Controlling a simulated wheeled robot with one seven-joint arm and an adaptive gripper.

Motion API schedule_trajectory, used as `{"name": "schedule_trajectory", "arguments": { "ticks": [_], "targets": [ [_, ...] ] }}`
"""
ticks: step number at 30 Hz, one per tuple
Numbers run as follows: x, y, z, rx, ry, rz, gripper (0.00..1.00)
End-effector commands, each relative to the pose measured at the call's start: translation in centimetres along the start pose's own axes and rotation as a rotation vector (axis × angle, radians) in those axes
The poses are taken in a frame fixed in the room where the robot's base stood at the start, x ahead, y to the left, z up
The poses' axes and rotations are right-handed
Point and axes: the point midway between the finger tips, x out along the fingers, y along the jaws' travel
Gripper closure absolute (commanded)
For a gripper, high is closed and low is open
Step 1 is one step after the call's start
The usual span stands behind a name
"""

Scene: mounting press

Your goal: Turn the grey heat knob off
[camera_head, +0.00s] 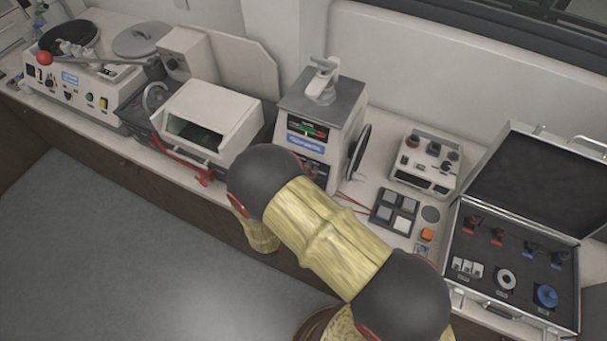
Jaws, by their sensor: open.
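The mounting press (318,115) stands on the bench near the middle, with a lit display, a blue label and a handwheel (360,150) on its right side. A small white control box (425,166) with several dark knobs (433,148) on top stands to its right. I cannot tell which knob is the grey heat knob, or how any knob is turned; they are too small. My arm crosses the lower middle of the view and covers the press's lower front. My gripper does not show in this view.
An open case (510,325) with red, blue and white parts is at the right. Dark square pads (395,211) and an orange button (427,235) lie before the control box. A white hooded machine (210,115) and a grinder (80,85) stand left. The floor (110,240) is clear.

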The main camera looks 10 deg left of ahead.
Motion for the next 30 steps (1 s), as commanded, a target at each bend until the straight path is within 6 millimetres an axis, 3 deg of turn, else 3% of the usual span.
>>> {"name": "schedule_trajectory", "arguments": {
  "ticks": [8, 21, 30],
  "targets": [
    [-1.1, 0.0, 0.1, 0.000, -0.003, 0.001, 0.55],
    [-9.3, 0.1, 0.2, 0.000, -0.005, 0.003, 0.55],
    [-11.9, 0.1, 0.0, 0.000, -0.001, 0.000, 0.55]
  ]
}}
